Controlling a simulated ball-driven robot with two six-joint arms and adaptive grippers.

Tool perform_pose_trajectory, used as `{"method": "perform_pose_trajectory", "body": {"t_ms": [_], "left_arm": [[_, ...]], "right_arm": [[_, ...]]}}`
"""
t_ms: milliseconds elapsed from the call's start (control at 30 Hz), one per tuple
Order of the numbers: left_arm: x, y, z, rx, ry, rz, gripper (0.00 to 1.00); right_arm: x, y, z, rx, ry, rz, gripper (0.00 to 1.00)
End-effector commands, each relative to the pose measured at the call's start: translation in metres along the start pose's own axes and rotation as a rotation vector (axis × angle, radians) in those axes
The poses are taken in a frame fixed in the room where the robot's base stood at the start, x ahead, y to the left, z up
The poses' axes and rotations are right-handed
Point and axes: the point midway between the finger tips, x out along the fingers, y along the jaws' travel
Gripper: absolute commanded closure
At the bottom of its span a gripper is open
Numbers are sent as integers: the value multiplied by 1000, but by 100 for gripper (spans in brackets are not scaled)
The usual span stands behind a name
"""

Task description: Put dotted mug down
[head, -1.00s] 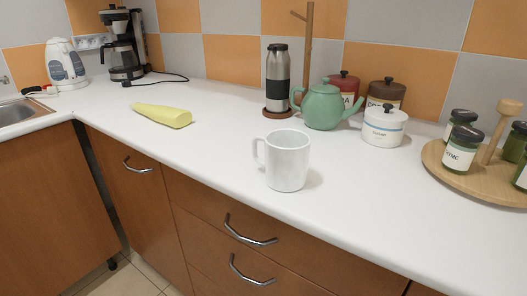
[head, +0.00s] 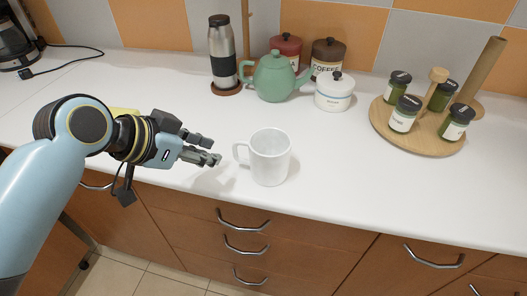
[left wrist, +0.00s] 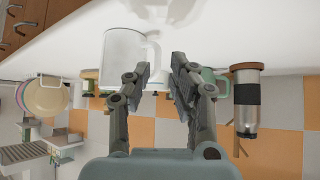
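A plain white mug (head: 271,158) stands upright on the white counter near its front edge, its handle facing left; I can make out no dots on it. It also shows in the left wrist view (left wrist: 122,60), upside down. My left gripper (head: 217,153) reaches in from the left, its fingertips just left of the mug's handle with a small gap. In the left wrist view the two fingers (left wrist: 161,72) are apart with nothing held between them. My right gripper is not in view.
A green teapot (head: 274,78), a white sugar pot (head: 334,94) and a steel flask (head: 222,62) stand behind the mug. A round wooden tray (head: 381,131) with several spice jars is at the right. The counter right of the mug is clear.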

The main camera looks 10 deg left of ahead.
Motion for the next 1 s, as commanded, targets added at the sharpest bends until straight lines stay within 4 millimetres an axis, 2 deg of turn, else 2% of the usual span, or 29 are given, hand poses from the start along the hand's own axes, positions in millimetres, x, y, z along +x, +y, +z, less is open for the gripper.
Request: {"method": "perform_pose_trajectory", "body": {"t_ms": [100, 267, 533, 633, 833, 867, 1000], "left_arm": [[18, 0, 0, -3, 1, 0, 78], [31, 0, -1, -3, 0, -1, 78], [70, 3, -3, -3, -1, -1, 78], [78, 2, -2, -1, -2, -3, 78], [79, 2, -2, -1, -1, -4, 78], [79, 2, -2, -1, -1, -4, 80], [79, 2, -2, -1, -1, -3, 98]], "right_arm": [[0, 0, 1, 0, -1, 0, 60], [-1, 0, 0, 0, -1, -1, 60], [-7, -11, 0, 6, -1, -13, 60], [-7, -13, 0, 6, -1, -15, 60], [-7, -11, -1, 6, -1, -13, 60], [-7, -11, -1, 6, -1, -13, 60], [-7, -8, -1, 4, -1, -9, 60]]}}
